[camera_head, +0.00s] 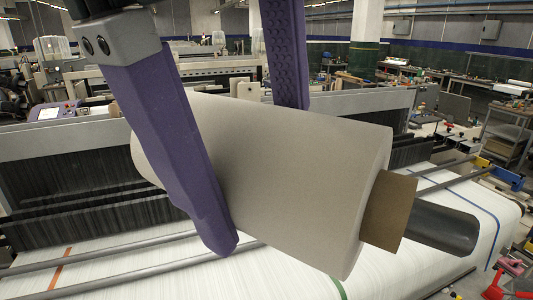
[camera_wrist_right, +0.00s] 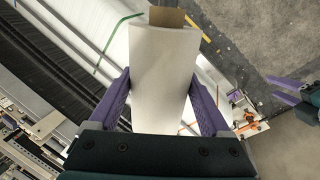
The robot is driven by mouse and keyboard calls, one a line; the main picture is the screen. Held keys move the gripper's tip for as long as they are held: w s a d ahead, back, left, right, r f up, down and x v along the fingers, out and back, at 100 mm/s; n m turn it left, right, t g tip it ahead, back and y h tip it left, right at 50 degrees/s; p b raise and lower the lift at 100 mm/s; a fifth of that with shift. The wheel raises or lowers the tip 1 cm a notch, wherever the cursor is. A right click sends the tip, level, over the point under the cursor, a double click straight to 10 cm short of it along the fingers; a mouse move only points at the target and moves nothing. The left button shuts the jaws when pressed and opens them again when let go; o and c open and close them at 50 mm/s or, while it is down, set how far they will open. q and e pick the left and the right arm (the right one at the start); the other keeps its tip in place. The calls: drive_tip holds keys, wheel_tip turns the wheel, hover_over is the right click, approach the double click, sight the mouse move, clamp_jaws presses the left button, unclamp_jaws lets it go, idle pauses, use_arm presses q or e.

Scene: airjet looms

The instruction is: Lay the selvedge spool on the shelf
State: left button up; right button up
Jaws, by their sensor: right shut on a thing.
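The selvedge spool (camera_head: 290,180) is a large pale grey, slightly tapered roll with a brown core end (camera_head: 388,210). It is held tilted above the loom in the head view. My right gripper (camera_head: 256,175) has one purple finger across the near side and the other behind the roll. In the right wrist view the spool (camera_wrist_right: 163,75) sits between both purple fingers. My left gripper (camera_wrist_right: 284,92) shows at the right of that view, its two fingers apart with nothing between them. A shelf rack (camera_head: 503,148) stands at the far right, apart from the spool.
The loom's white cloth (camera_head: 125,277) lies below, with dark bars across it. A dark cylinder (camera_head: 445,228) shows beyond the core; I cannot tell whether they touch. Workbenches with clutter (camera_head: 462,90) stand behind. Grey floor (camera_wrist_right: 240,35) is open right of the loom in the wrist view.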

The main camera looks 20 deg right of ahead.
use_arm(q)
drive_tip(key=shift+o, duration=1.2)
drive_tip(key=o, duration=0.3)
drive_tip(key=shift+w+d, duration=0.1)
drive_tip(key=shift+o, duration=1.3)
drive_tip(key=shift+w+d+n+h, duration=0.15)
drive_tip(key=shift+w+n+h, duration=0.45)
drive_tip(key=shift+h, duration=0.2)
drive_tip(key=w+a+r+n+t+h, duration=0.1)
drive_tip(key=w+r+n+h, duration=0.25)
drive_tip(key=r, duration=0.45)
drive_tip(key=w+r+n+t+h, duration=0.2)
drive_tip(key=r+h, duration=0.3)
drive_tip(key=r, duration=0.3)
drive_tip(key=w+a+r+n+t+h, duration=0.1)
drive_tip(key=w+r+n+h, duration=0.25)
drive_tip(key=r, duration=0.45)
drive_tip(key=x, duration=1.1)
drive_tip(key=shift+d, duration=0.35)
use_arm(e)
drive_tip(key=w+a+r+n+t+y, duration=0.1)
drive_tip(key=w+a+r+n, duration=0.1)
drive_tip(key=a+n, duration=0.5)
drive_tip(key=w+a, duration=0.1)
drive_tip(key=a, duration=0.2)
drive_tip(key=shift+a+n+y, duration=0.3)
drive_tip(key=shift+a+n, duration=0.1)
